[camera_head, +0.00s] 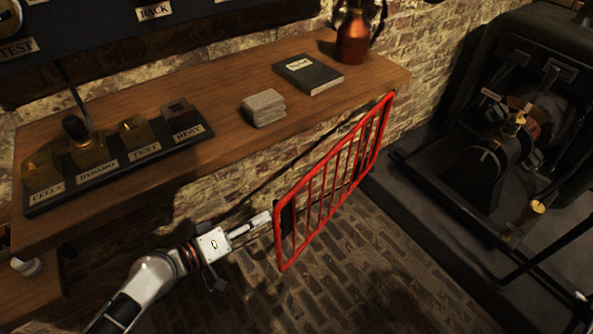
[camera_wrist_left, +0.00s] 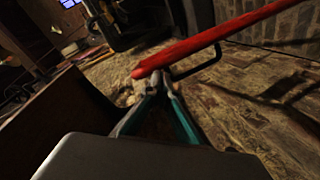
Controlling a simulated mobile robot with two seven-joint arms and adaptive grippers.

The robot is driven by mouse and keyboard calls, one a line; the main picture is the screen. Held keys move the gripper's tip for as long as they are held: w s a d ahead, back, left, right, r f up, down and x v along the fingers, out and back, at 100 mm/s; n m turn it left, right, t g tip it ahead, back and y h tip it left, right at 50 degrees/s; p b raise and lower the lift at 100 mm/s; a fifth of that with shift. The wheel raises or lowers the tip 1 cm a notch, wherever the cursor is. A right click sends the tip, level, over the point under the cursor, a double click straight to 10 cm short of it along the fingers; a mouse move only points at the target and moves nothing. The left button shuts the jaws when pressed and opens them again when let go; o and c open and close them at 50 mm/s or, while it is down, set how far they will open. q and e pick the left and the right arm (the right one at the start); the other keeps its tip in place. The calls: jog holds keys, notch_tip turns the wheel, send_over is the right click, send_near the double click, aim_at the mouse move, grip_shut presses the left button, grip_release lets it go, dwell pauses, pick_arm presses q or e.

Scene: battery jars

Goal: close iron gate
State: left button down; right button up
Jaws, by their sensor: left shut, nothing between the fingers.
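The iron gate (camera_head: 333,149) is a red barred panel standing at an angle beside the bench's front edge, above the brick floor. Its far end is near the bench's right corner. My left gripper (camera_head: 272,217) is at the gate's near end post, its tip close to a dark part there. In the left wrist view, the teal fingers (camera_wrist_left: 158,84) are shut and empty, just below the end of a red rail (camera_wrist_left: 205,43). A dark loop handle (camera_wrist_left: 200,68) hangs under that rail. I cannot tell whether the fingers touch the gate. My right gripper is not in view.
The wooden bench (camera_head: 215,110) holds a labelled switch board (camera_head: 118,165), a folded cloth (camera_head: 263,107), a dark book (camera_head: 308,73) and a copper jug (camera_head: 353,38). A dark machine (camera_head: 490,160) stands on a plinth at right. The brick floor (camera_head: 370,265) is clear in front.

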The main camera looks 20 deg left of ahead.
pick_arm(q)
jog(key=w+a+r+n+t+h, duration=0.2)
jog(key=w+r+n, duration=0.25)
jog(key=w, duration=0.45)
jog(key=w+d+f, duration=0.1)
jog(key=w+d, duration=0.5)
jog(key=d, duration=0.3)
jog(key=shift+w+d, duration=0.25)
jog(key=shift+w, duration=0.05)
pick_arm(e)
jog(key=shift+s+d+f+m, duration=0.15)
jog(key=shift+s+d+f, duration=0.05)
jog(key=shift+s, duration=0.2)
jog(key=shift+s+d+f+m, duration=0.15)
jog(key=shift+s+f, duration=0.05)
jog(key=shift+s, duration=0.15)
pick_arm(q)
jog(key=shift+f, duration=0.1)
jog(key=shift+d+y, duration=0.1)
jog(key=shift+y, duration=0.2)
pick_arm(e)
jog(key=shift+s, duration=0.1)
